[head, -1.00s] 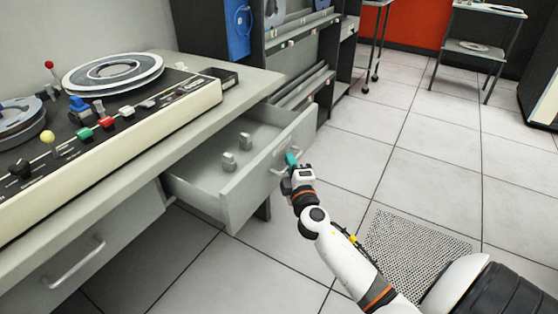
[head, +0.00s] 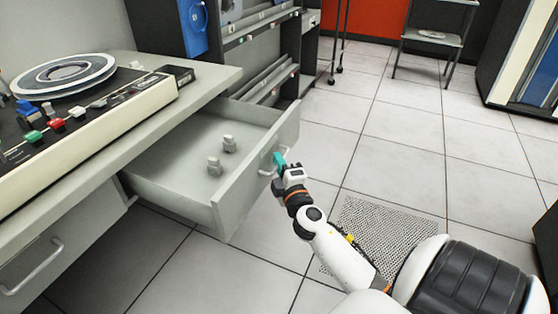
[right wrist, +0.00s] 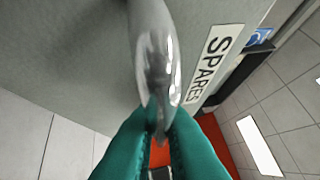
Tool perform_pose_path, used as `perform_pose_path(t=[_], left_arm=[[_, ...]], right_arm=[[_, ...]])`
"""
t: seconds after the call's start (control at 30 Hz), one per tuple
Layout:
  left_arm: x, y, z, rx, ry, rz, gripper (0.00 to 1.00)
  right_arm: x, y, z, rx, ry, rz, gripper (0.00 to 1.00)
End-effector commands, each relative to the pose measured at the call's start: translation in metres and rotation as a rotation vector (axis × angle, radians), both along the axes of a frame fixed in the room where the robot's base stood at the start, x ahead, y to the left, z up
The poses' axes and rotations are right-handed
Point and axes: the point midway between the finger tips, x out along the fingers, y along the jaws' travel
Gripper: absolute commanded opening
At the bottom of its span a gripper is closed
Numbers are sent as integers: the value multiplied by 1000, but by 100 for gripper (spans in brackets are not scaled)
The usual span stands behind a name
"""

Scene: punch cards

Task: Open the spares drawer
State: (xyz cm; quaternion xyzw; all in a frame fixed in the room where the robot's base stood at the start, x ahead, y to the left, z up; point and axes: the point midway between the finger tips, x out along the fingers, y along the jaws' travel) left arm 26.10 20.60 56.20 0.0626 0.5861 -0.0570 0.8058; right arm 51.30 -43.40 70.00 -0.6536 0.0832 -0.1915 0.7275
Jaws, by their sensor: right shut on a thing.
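The spares drawer (head: 232,184) is grey and stands pulled out from under the desk, its inside in view. In the head view my right gripper (head: 279,161) is at the drawer's front, and covers part of the handle. My left gripper is not in view.
The desk (head: 205,88) carries a console with a reel (head: 63,76) and coloured buttons. A closed drawer with a handle (head: 32,268) is at the lower left. A perforated floor tile (head: 375,240) lies beside my right arm.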

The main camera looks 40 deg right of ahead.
Motion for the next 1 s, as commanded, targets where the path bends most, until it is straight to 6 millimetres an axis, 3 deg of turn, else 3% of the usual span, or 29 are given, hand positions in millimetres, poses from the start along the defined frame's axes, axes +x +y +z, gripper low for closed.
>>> perform_pose_path(t=[0.1,0.47,0.83,1.0], left_arm=[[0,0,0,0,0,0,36],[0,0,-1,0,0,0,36],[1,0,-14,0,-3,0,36],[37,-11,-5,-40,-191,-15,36]], right_arm=[[0,1,-1,0,2,2,18],[-6,3,-2,2,1,2,18],[-75,32,-15,5,3,-1,18],[-98,42,-17,3,2,1,18]])
